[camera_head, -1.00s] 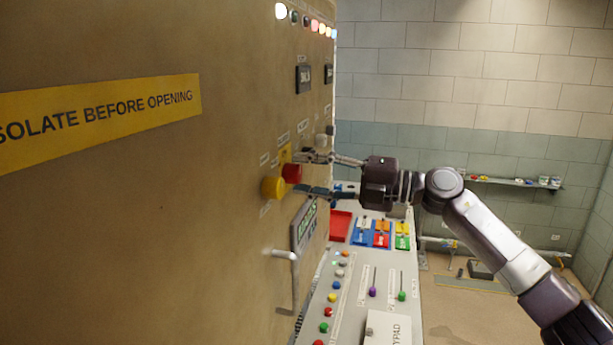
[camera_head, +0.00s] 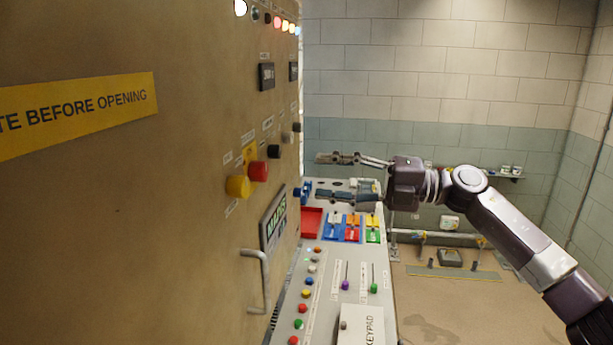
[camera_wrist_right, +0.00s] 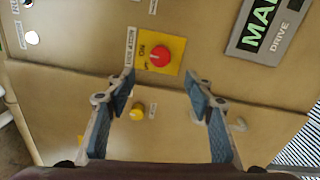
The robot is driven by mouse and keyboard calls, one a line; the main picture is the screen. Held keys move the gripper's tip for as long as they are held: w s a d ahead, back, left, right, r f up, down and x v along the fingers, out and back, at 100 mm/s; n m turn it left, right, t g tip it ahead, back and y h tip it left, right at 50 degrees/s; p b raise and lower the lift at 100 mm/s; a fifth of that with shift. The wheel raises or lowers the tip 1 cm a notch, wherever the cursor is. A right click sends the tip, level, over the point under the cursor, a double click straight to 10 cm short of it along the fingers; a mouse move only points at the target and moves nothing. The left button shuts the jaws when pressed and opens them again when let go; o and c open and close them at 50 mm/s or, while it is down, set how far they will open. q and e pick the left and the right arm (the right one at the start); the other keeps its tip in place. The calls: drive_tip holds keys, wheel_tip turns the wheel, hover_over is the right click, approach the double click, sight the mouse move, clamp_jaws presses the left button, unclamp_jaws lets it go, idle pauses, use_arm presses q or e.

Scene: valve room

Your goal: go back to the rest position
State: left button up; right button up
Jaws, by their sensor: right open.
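My right gripper (camera_head: 345,177) is open and empty in the head view. It is held in the air to the right of the tan cabinet (camera_head: 120,210), with a gap between its fingertips and the cabinet face. In the right wrist view its two blue-padded fingers (camera_wrist_right: 160,95) are spread wide. A red knob (camera_wrist_right: 160,56) on a yellow plate shows beyond them, and a yellow knob (camera_wrist_right: 137,111) shows between them. In the head view the red knob (camera_head: 258,171) and yellow knob (camera_head: 238,186) are on the cabinet, left of the gripper. My left gripper is not in view.
A sloping console (camera_head: 325,270) with buttons, levers and a keypad box (camera_head: 360,326) lies below the gripper. A metal handle (camera_head: 263,280) sticks out from the cabinet. A shelf (camera_head: 505,176) is on the back wall. Open floor (camera_head: 460,310) lies right of the console.

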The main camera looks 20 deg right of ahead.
drive_tip(key=shift+s+d, duration=0.2)
drive_tip(key=shift+d, duration=0.1)
